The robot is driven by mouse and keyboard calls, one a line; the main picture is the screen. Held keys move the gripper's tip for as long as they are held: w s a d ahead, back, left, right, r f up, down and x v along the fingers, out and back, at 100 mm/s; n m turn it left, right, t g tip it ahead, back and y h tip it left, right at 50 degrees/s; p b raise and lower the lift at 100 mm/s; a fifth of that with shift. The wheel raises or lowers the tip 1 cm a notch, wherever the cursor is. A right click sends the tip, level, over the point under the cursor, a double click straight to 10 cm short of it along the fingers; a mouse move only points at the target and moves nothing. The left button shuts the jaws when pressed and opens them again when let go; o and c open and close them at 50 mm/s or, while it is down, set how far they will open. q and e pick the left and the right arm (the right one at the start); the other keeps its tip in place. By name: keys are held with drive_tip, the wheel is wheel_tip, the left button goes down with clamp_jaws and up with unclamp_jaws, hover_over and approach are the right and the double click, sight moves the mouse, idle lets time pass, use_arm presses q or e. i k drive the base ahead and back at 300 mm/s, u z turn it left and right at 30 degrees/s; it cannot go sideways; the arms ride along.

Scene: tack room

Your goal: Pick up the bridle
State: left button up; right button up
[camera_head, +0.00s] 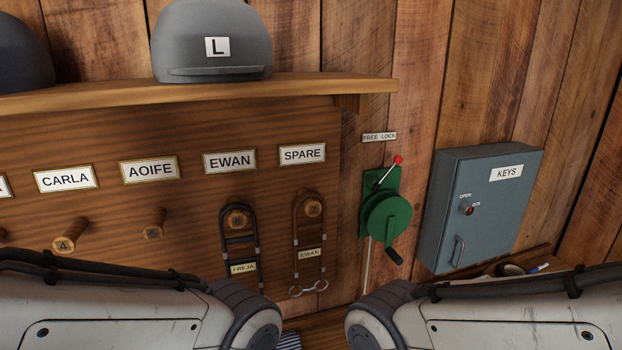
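Two bridles hang on the wooden peg board. A black bridle (241,252) with a FREJA tag hangs from the peg below the EWAN nameplate (230,160). A brown bridle (309,238) with an EWAN tag and a metal ring bit hangs from the peg below the SPARE nameplate (303,154). The lower end of the black bridle is partly hidden by my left arm. My left and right arm links cross the bottom of the view, below the bridles and apart from the brown one. Neither gripper shows.
Pegs below CARLA and AOIFE are empty. Right of the bridles are a green winch (386,216) with a crank and a grey KEYS cabinet (480,207). Small items lie on a ledge below the cabinet.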

sight(242, 264)
drive_tip(key=u, duration=1.3)
drive_tip(key=k, duration=0.85)
drive_tip(key=z, duration=0.7)
drive_tip(key=i, duration=0.5)
